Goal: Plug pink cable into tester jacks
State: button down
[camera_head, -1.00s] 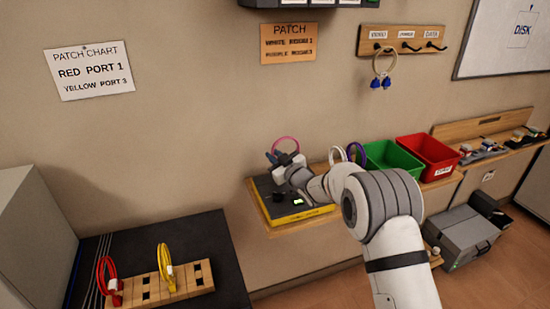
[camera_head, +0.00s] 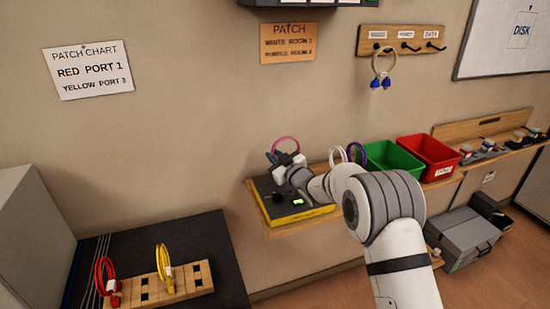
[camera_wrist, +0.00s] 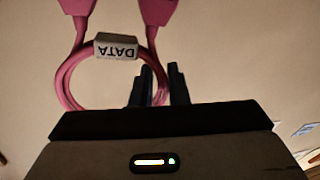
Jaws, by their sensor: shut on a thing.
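The pink cable (camera_head: 286,146) stands as a loop above the tester in the head view. In the wrist view the pink cable (camera_wrist: 66,82) shows a white DATA label, upside down, and two pink plugs cut off by the top edge. My gripper (camera_head: 275,157) is shut on the cable, its dark fingertips (camera_wrist: 163,72) at the loop's edge beside the label. The tester (camera_head: 270,206) is a low dark box with a yellow front on a wooden shelf. My wrist covers part of it, and I cannot make out its jacks or whether the plugs touch them.
White and purple cable loops (camera_head: 355,154) stand just right of my wrist. Green (camera_head: 390,158) and red (camera_head: 428,158) bins are further right. A wooden block (camera_head: 150,289) with red and yellow cables is at lower left. Blue-plugged cable (camera_head: 377,65) hangs on the wall rack.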

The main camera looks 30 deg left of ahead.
jog(key=shift+s+f+b, duration=0.2)
jog(key=shift+f+b, duration=0.3)
jog(key=shift+f, duration=0.25)
dwell(0.3)
jog(key=shift+s+f+b, duration=0.1)
jog(key=shift+f+b, duration=0.75)
jog(key=shift+b, duration=1.15)
dwell(2.5)
jog(key=shift+r, duration=0.2)
jog(key=shift+a+r+p, duration=0.2)
jog(key=shift+r+p, duration=0.25)
jog(key=shift+r, duration=0.85)
jog(key=shift+w+d+r, duration=0.1)
jog(key=shift+w+r, duration=0.15)
jog(key=shift+r, duration=0.1)
